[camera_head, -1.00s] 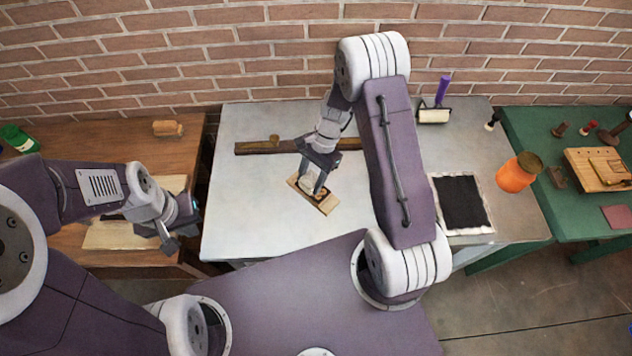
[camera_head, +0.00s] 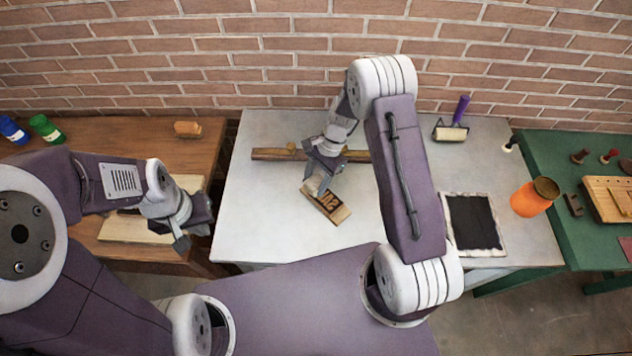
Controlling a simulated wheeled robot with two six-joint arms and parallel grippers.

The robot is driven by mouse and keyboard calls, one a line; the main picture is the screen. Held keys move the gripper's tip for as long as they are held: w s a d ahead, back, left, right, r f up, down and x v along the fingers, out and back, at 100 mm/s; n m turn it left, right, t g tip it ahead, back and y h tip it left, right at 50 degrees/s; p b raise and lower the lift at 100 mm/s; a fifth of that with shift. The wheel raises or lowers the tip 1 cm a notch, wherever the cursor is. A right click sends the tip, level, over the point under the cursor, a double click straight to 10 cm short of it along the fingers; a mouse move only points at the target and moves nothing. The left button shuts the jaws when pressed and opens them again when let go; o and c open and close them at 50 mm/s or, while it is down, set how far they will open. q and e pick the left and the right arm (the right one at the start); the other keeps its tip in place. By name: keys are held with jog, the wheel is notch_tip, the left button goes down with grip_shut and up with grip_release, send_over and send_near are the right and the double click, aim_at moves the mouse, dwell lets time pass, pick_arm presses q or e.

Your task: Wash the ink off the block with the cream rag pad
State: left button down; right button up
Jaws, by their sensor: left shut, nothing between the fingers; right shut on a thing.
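The block (camera_head: 333,210) lies tilted on the pale table, a light wooden piece with dark characters on its face. My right gripper (camera_head: 314,188) is at the block's upper left end, pointing down. It is shut on the cream rag pad, which is mostly hidden by the fingers. I cannot tell whether the pad touches the block. My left gripper (camera_head: 186,238) is shut and empty, over the brown wooden table at the left, away from the block.
A dark wooden bar (camera_head: 268,154) lies behind the block. To the right are a black ink slab (camera_head: 471,222), a purple-handled roller (camera_head: 452,132) and an orange jar (camera_head: 532,198). A green table (camera_head: 560,150) stands further right. The pale table's front left is clear.

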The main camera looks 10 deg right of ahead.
notch_tip(320, 180, up, 6)
jog(key=p, duration=0.4)
jog(key=shift+p, duration=0.35)
jog(key=shift+f, duration=0.15)
jog(key=shift+w, duration=0.1)
jog(key=shift+r, duration=0.3)
notch_tip(320, 180, up, 3)
jog(key=p, duration=0.2)
jog(key=shift+f+p, duration=0.15)
jog(key=shift+p, duration=0.15)
jog(key=shift+f, duration=0.1)
